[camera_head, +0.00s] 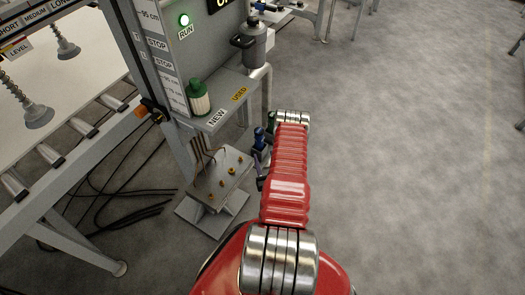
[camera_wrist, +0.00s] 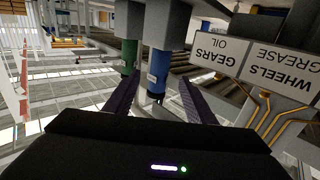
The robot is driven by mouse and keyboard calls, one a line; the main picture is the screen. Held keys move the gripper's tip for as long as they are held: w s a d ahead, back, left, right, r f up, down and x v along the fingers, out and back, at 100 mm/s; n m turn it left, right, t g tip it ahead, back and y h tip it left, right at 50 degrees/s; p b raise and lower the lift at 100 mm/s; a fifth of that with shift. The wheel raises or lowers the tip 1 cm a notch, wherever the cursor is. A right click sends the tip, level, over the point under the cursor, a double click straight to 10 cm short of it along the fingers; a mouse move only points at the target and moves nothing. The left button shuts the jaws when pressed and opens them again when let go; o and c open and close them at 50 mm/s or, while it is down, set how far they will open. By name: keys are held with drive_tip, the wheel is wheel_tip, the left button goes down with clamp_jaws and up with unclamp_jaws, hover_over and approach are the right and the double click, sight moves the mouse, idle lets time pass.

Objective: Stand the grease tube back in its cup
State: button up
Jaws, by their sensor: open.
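The wrist view looks upside down. My gripper (camera_wrist: 159,79) is open, its two dark purple fingers apart. A blue tube (camera_wrist: 160,64) with a small pale label shows between the fingertips; I cannot tell whether it is within their reach. A green tube (camera_wrist: 130,52) is just left of it. Both adjoin grey blocks at the picture's top; I cannot tell which block is the cup. Which tube holds grease is not readable. In the head view the blue tube (camera_head: 260,136) shows small beside my red arm, which hides most of the gripper.
A label board (camera_wrist: 232,58) reading GEARS OIL and WHEELS GREASE is close to the right finger, with copper pipes (camera_wrist: 272,122) below it. A shelf with NEW and USED labels (camera_head: 216,117) holds a green-capped bottle (camera_head: 198,98) and a grey pot (camera_head: 254,45). Open floor lies right.

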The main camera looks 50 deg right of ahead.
drive_tip(key=shift+v, duration=0.9)
